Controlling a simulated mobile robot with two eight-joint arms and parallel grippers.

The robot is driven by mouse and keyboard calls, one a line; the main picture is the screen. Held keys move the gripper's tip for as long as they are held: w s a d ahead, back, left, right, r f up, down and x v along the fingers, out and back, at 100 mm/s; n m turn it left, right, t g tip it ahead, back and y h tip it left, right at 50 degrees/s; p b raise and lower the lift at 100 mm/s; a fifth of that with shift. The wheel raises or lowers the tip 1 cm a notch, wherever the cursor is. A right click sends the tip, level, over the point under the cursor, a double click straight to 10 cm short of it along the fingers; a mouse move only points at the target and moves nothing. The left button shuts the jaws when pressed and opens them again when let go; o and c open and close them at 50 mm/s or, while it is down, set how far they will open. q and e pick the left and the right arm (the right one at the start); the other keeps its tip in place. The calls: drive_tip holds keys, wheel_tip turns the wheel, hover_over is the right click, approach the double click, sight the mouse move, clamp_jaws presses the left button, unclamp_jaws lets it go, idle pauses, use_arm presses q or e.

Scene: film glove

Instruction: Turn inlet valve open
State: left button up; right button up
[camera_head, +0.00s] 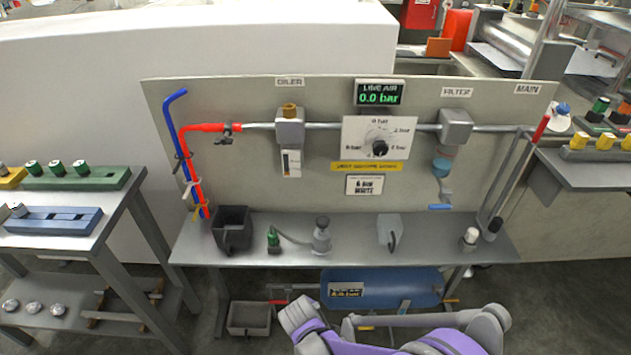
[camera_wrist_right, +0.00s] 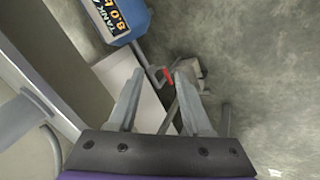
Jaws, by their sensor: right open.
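No valve in view carries the word inlet. A red lever (camera_head: 541,128) stands tilted below the MAIN label at the board's right end. A small red handle (camera_head: 278,302) shows left of the blue tank (camera_head: 400,287), under the bench. In the right wrist view, a small red handle (camera_wrist_right: 168,75) lies beyond the fingertips, near the blue tank (camera_wrist_right: 120,15). My right gripper (camera_wrist_right: 161,72) is open, with nothing visibly held between its fingers. In the head view, my purple and grey arm covers the bottom middle, and its fingertips cannot be made out. My left gripper is not seen.
The line air display (camera_head: 380,93) reads 0.0 bar above a dial panel (camera_head: 379,138). A bench (camera_head: 350,252) holds a dark bin (camera_head: 232,229) and small fittings. A grey bin (camera_head: 249,319) sits on the floor. A side table (camera_head: 120,200) stands left.

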drive_tip(key=s+d+r+m, duration=0.6)
drive_tip(key=s+d+r, duration=0.3)
drive_tip(key=d+r, duration=0.35)
drive_tip(key=s+d+r+m+g, duration=0.15)
drive_tip(key=s+d+m, duration=0.55)
drive_tip(key=s, duration=0.7)
use_arm(q)
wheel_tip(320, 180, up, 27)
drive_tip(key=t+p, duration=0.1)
drive_tip(key=p, duration=2.2)
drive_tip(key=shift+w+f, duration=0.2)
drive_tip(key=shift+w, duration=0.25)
use_arm(e)
wheel_tip(320, 180, up, 28)
drive_tip(key=w+n+t, duration=0.1)
drive_tip(key=shift+w+d+f+y, duration=0.2)
drive_tip(key=shift+w+y, duration=0.1)
drive_tip(key=shift+w, duration=0.05)
